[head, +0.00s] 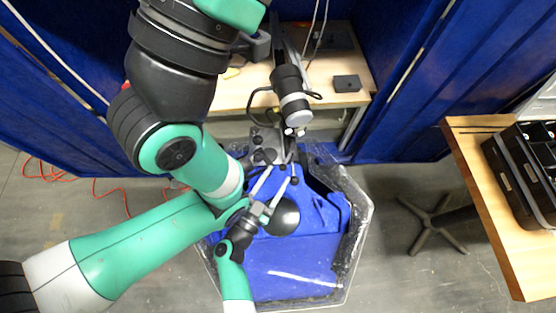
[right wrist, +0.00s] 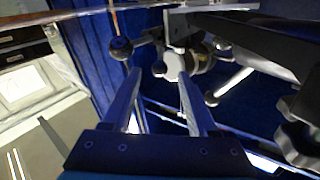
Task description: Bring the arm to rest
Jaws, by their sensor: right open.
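My right gripper (head: 281,172) has its two pale fingers spread over the hexagonal tank (head: 362,215). The fingertips point up the picture toward a metal fixture (head: 268,140) with dark round knobs. In the right wrist view, the open gripper (right wrist: 161,78) has no held object visible between its fingers. A pale round part (right wrist: 174,66) and dark ball knobs (right wrist: 121,48) show beyond the tips; I cannot tell whether they touch. My teal and black arm links cover the left of the head view. My left gripper is not in view.
Blue cloth (head: 290,262) and a dark dome (head: 283,217) are inside the tank. A black and grey cylinder (head: 291,95) stands above its far edge. A wooden table (head: 235,90) is behind, and another (head: 490,215) with a black case (head: 520,170) is right. Blue curtains surround the back.

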